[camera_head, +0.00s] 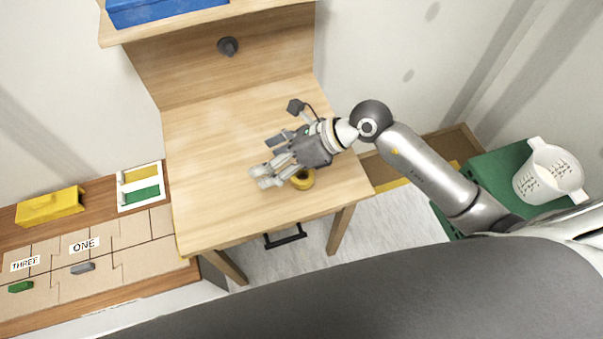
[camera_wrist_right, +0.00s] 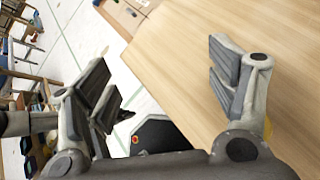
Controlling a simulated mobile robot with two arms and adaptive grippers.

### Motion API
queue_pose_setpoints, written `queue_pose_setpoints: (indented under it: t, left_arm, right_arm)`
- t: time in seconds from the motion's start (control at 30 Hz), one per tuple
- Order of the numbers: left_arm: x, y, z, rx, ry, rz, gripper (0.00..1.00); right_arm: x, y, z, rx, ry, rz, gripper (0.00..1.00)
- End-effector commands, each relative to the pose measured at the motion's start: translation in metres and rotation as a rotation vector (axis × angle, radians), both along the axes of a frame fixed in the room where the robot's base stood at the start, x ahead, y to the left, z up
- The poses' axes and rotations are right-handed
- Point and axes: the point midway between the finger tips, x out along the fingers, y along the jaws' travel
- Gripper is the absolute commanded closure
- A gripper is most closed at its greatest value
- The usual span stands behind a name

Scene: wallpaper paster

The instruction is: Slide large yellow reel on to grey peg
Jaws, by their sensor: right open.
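The yellow reel (camera_head: 303,179) lies on the wooden table (camera_head: 215,190), towards its front right. My right gripper (camera_head: 267,162) is open above the table, its fingers pointing left. It partly covers the reel, which sits under and just in front of the gripper's body, not between the fingertips. The right wrist view shows the spread, empty fingers (camera_wrist_right: 165,85) over the table edge and floor, with a sliver of yellow (camera_wrist_right: 268,127) behind the right finger. The dark grey peg (camera_head: 228,46) sticks out of the upright back board, bare. My left gripper is not in view.
A shelf with a blue bin (camera_head: 160,10) hangs above the back board. At left, a bench holds a yellow box (camera_head: 50,206) and a white-framed tray (camera_head: 140,187). A white basket (camera_head: 548,172) stands on a green surface at right. The table's left half is clear.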

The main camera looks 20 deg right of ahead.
Motion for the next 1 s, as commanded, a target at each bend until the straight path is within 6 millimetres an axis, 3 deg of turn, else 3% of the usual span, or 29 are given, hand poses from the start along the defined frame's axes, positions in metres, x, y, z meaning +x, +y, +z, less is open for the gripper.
queue_pose_setpoints:
  t: [0.1, 0.2, 0.33, 0.43, 0.7, 1.0]
  left_arm:
    - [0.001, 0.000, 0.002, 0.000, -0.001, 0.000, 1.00]
    - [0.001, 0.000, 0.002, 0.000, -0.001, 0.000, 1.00]
    - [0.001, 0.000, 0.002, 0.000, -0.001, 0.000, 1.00]
    - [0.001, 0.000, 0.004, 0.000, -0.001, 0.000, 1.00]
    - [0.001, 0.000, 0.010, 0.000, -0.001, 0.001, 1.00]
    - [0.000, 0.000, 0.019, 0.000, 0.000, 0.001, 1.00]
  right_arm:
    - [0.004, -0.043, -0.029, -0.276, -0.017, 0.054, 0.21]
    - [0.007, -0.076, -0.043, -0.449, -0.011, 0.073, 0.21]
    - [0.009, -0.103, -0.050, -0.574, -0.002, 0.081, 0.21]
    - [0.010, -0.107, -0.057, -0.604, 0.004, 0.082, 0.21]
    - [0.018, -0.094, -0.094, -0.604, 0.006, 0.081, 0.21]
    - [0.019, -0.088, -0.116, -0.602, 0.008, 0.082, 0.21]
